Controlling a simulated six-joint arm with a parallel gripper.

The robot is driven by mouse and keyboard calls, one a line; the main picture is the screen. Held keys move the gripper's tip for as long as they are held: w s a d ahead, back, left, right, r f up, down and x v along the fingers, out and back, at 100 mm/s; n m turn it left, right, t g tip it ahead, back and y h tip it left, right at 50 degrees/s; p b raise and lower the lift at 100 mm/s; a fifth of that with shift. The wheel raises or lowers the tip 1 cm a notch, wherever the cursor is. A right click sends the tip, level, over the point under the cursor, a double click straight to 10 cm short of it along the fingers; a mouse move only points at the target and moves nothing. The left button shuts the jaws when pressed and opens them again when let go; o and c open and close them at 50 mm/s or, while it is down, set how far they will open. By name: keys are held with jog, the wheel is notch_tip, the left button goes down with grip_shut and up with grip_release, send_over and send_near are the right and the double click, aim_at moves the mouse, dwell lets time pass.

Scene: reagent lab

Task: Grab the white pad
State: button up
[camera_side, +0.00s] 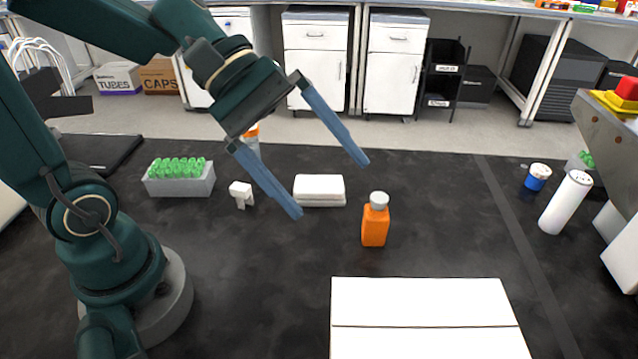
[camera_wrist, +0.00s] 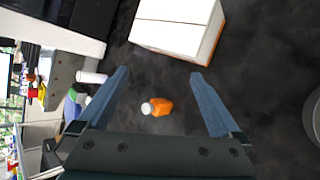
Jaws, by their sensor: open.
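The white pad (camera_side: 319,187) is a small stacked white block lying on the black bench in the side view, left of and behind the orange bottle. My gripper (camera_side: 334,188) is open and empty, its two blue fingers spread wide and pointing down to the right. In the side view the fingers appear on either side of the pad, above the bench; how far above I cannot tell. In the wrist view my gripper (camera_wrist: 162,72) shows open fingers with the orange bottle between them in the picture. I cannot make out the pad in the wrist view.
An orange bottle (camera_side: 375,222) with a pale cap stands right of the pad. A small white piece (camera_side: 241,193) and a rack of green-capped tubes (camera_side: 180,187) stand to the left. A large white box (camera_side: 425,303) is in front.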

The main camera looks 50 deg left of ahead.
jog(key=w+a+f+n+t+h, duration=0.2)
jog(key=w+a+n+t, duration=0.2)
jog(key=w+a+n, duration=0.35)
jog(key=n+t+y, duration=0.2)
jog(key=n+t, duration=0.1)
jog(key=n, duration=0.7)
send_over(319, 183)
jog(key=s+a, duration=0.2)
jog(key=shift+m, duration=0.25)
notch_tip(319, 183, down, 8)
jog(key=shift+w+d+f, duration=0.1)
jog(key=shift+f, duration=3.35)
jog(key=shift+x, duration=2.5)
jog(key=shift+r, duration=0.1)
jog(key=c, duration=1.2)
